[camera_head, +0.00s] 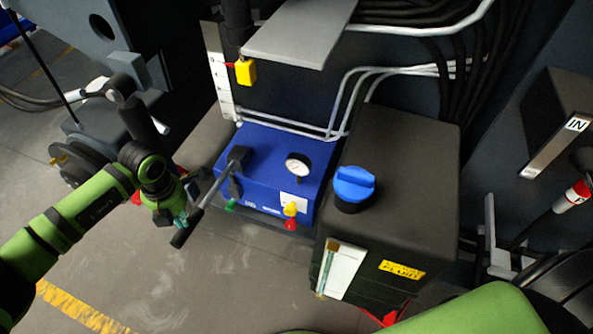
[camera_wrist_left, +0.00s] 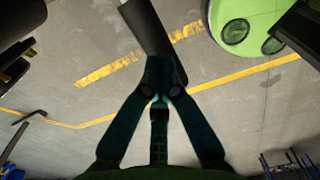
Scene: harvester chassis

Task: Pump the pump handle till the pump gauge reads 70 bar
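The blue pump (camera_head: 262,150) sits on the floor beside a black tank. Its pump handle (camera_head: 209,197) slopes down and toward the front left, ending in a dark grip. The round white pump gauge (camera_head: 298,167) stands on the pump's top; its needle is too small to read in bar. My left gripper (camera_head: 187,213) is at the handle's lower part. In the left wrist view, the fingers (camera_wrist_left: 162,88) come together on the dark handle grip (camera_wrist_left: 148,28), which runs up out of the picture. My right gripper is not in view.
The black tank (camera_head: 395,170) with a blue cap (camera_head: 354,184) stands right of the pump. A yellow valve tag (camera_head: 246,72) and pale pipes (camera_head: 345,105) are behind it. Green and yellow-red knobs (camera_head: 290,211) are on the pump's front. The floor (camera_head: 235,275) in front is clear.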

